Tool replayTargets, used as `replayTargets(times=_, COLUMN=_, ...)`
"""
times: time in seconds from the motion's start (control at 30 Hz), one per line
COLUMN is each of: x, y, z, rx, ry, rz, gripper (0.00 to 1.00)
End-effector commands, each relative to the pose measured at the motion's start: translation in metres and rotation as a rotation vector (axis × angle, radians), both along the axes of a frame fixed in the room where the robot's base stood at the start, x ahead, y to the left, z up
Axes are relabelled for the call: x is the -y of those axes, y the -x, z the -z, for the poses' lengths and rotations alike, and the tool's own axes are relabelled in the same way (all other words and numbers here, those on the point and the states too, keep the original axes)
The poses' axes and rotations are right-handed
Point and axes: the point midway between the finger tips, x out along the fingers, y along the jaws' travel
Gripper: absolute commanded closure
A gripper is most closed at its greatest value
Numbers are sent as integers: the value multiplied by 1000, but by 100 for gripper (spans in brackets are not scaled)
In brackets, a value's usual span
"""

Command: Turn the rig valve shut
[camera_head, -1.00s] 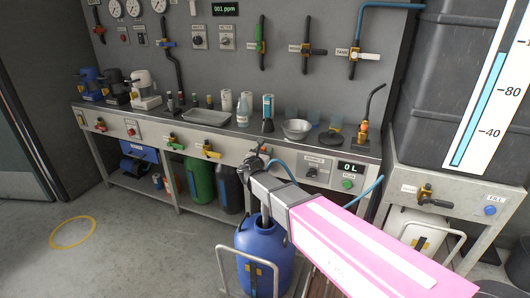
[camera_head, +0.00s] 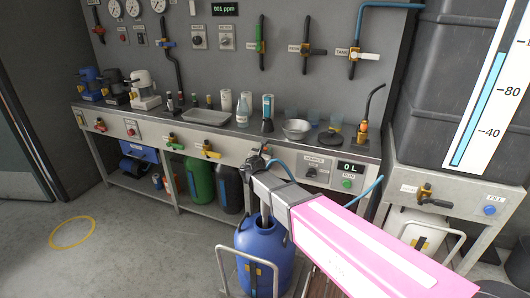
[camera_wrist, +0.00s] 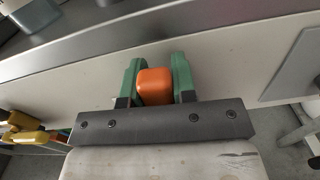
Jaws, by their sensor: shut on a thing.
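My gripper (camera_head: 262,156) reaches the front panel of the bench, left of the 0 L display. In the wrist view its two green fingers (camera_wrist: 154,82) are closed on both sides of an orange block-shaped handle (camera_wrist: 154,88), which I take to be the rig valve's handle. It stands against the pale panel. The valve body behind the handle and any label on it are hidden by the gripper, so I cannot tell how far it is turned.
A yellow-handled valve (camera_head: 208,150) and a green-and-red valve (camera_head: 173,142) sit left on the same panel. A blue drum (camera_head: 262,250) stands below my arm. The bench top (camera_head: 330,152) holds a steel bowl (camera_head: 297,129) and bottles. Open floor lies at left.

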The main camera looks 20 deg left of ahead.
Motion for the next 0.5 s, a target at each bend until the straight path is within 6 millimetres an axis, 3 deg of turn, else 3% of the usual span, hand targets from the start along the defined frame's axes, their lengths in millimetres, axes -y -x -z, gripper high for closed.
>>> replayTargets(times=0.5, x=30, y=1, z=8, rx=0, ry=-408, rz=1, gripper=100)
